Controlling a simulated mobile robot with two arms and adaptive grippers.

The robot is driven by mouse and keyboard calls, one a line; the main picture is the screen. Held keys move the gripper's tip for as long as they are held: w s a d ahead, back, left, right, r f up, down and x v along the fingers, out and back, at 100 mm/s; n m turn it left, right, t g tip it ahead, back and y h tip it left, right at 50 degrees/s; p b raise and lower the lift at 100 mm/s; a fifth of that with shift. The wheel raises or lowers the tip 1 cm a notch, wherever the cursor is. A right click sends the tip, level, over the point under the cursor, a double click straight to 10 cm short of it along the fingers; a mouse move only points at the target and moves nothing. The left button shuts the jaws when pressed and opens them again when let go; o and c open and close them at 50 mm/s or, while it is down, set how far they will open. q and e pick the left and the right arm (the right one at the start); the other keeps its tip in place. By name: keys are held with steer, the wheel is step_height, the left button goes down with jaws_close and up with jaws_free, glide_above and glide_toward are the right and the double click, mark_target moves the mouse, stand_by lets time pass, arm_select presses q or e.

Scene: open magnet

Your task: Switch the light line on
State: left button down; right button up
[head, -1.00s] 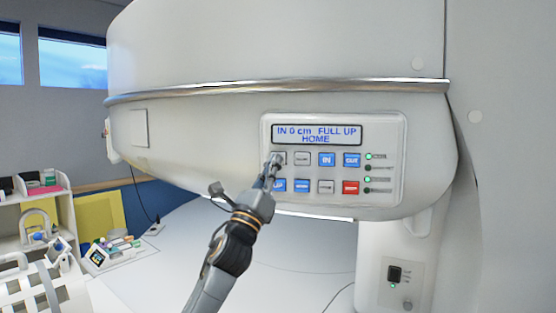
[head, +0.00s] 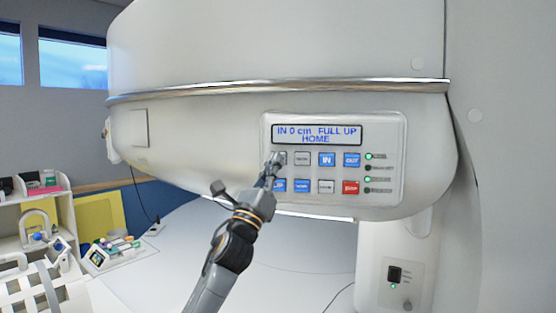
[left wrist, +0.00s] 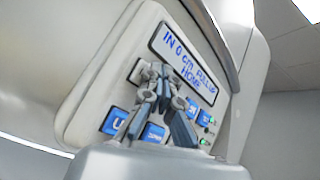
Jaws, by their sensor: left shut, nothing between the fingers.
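The control panel (head: 393,140) is on the front of the white magnet. Its display (head: 317,134) reads "IN 0 cm FULL UP HOME". Below are two rows of buttons: grey ones, blue ones such as the IN button (head: 327,160), and a red one (head: 350,187). My left gripper (head: 274,160) is shut and empty, its tips at the upper-left grey button, which they partly cover. I cannot tell whether they touch it. In the left wrist view the closed fingers (left wrist: 163,80) point at the panel below the display (left wrist: 184,63). My right gripper is not in view.
Status lamps (head: 368,168) line the panel's right side, two lit green. A small switch box (head: 398,281) stands on the pedestal at the lower right. A shelf (head: 36,205) with supplies is at the far left. The space left of the panel is free.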

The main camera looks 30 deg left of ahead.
arm_select(q)
steer(key=shift+w+a, duration=0.2)
steer(key=shift+w, duration=0.25)
stand_by(0.7)
steer(key=shift+s, duration=0.1)
steer(key=shift+s+d, duration=0.35)
steer(key=shift+s, duration=0.35)
steer(key=s, duration=0.1)
steer(key=s+d, duration=0.1)
steer(key=s, duration=0.2)
steer(key=shift+s+d, duration=0.3)
steer(key=shift+d, duration=0.1)
steer(key=shift+f, duration=0.15)
stand_by(1.7)
